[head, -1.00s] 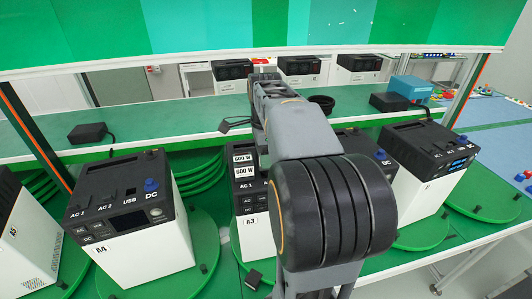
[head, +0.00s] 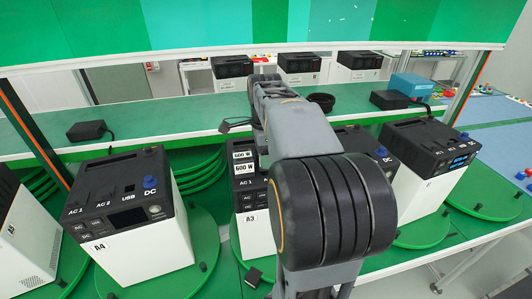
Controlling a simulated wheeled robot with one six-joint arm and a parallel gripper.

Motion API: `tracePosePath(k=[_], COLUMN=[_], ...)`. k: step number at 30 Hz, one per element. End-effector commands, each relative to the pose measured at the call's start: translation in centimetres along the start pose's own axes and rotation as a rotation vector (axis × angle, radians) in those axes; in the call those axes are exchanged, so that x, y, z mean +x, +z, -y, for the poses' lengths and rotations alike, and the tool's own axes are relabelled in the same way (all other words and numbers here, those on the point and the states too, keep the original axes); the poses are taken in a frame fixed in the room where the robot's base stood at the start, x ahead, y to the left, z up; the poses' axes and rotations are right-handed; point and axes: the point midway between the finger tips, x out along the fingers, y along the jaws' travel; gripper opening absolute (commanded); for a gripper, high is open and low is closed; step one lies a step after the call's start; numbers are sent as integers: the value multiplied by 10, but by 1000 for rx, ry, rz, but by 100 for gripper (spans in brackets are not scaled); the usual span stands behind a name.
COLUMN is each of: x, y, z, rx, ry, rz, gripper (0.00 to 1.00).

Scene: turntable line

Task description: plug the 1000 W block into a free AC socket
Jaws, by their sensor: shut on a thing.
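My arm runs from the large black joint at the lower middle toward the back shelf, and its gripper is not in view. No block readable as 1000 W shows. Power station A4 (head: 155,250) stands at the left with a black sloped top marked AC 1, AC 2, USB and DC; I see no block on its AC area. Station A3 (head: 248,225) is partly hidden behind my arm. Two labels reading 600 W (head: 244,161) show at its top, with AC 1 below them. The station at the right (head: 432,155) has a lit blue display, and its AC area is too small to judge.
Green turntables (head: 205,265) carry the stations. Part of station A5 (head: 30,245) shows at the left edge.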

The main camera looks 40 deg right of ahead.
Motion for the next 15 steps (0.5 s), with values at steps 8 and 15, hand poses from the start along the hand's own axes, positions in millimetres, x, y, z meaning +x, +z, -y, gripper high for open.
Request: tracePosePath(k=[8, 15], x=[5, 10], y=[0, 0], z=[0, 0], rx=[0, 0], ry=[-2, -2], rz=[0, 0], gripper=[16, 16])
